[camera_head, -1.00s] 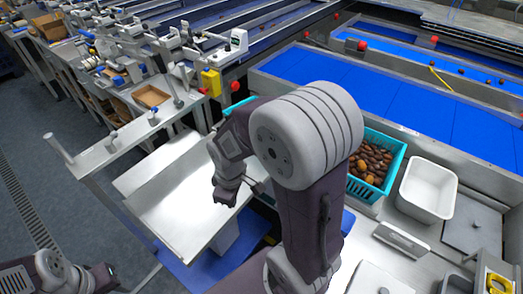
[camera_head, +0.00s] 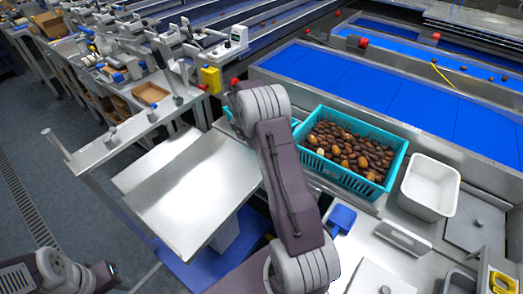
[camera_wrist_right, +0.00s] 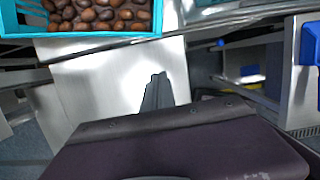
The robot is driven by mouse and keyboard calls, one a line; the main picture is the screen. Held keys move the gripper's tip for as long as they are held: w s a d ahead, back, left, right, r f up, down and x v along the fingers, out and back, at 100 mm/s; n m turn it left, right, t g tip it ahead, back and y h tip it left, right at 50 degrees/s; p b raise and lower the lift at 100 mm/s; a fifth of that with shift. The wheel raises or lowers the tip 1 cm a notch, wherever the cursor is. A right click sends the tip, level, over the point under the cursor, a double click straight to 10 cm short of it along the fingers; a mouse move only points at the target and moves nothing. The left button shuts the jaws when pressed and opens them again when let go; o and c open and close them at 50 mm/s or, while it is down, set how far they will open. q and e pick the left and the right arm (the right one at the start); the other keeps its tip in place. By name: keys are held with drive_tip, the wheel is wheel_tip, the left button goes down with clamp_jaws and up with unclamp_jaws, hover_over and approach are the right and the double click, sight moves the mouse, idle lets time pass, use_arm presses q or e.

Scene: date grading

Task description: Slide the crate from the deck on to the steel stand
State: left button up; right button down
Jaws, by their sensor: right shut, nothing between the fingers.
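The teal crate (camera_head: 341,173) full of brown dates sits on the deck (camera_head: 374,212), right of the steel stand (camera_head: 190,200). The stand's flat top is bare.
A white tub (camera_head: 430,188) stands just right of the crate. A blue scoop (camera_head: 341,217) lies in front of it. A blue conveyor belt (camera_head: 380,95) runs behind. A yellow box (camera_head: 211,79) stands behind the stand.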

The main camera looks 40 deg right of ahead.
drive_tip(key=x, duration=0.9)
drive_tip(key=shift+d+f, duration=0.1)
drive_tip(key=d, duration=0.1)
drive_tip(key=w+d, duration=0.1)
drive_tip(key=d, duration=0.1)
drive_tip(key=shift+f+p, duration=0.1)
drive_tip(key=shift+p, duration=0.2)
drive_tip(key=shift+w+d, duration=0.2)
drive_tip(key=shift+d, duration=0.2)
